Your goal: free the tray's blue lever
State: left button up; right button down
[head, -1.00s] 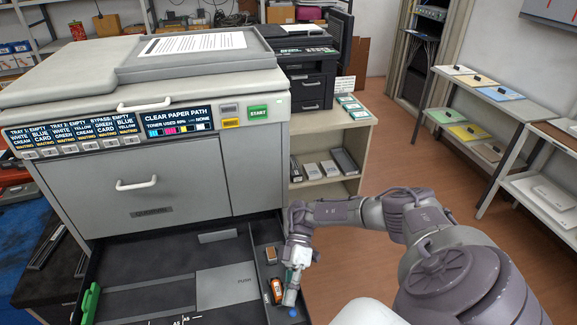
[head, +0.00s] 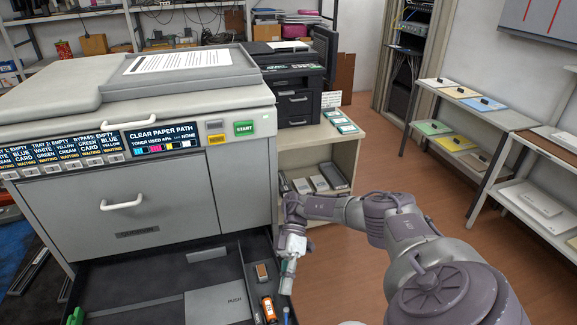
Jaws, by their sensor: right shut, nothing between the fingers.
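The open tray (head: 140,275) of the copier is pulled out at the bottom of the view. A small blue piece (head: 286,315), which looks like the blue lever, shows at the tray's right side, at the lower picture edge. Its lower part is cut off, so I cannot tell its position. My right gripper (head: 288,284) is shut and empty, pointing down just above the blue piece in the picture. I cannot tell whether they touch. My left gripper is not in view.
An orange and black item (head: 269,309) and a brown block (head: 262,272) lie in the tray's right side compartment. A green piece (head: 75,316) is at the tray's left. The copier (head: 120,195) stands behind. A low shelf (head: 345,160) is beyond my right arm.

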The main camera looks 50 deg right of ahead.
jog(key=v, duration=0.6)
jog(key=shift+d, duration=0.15)
dwell(0.4)
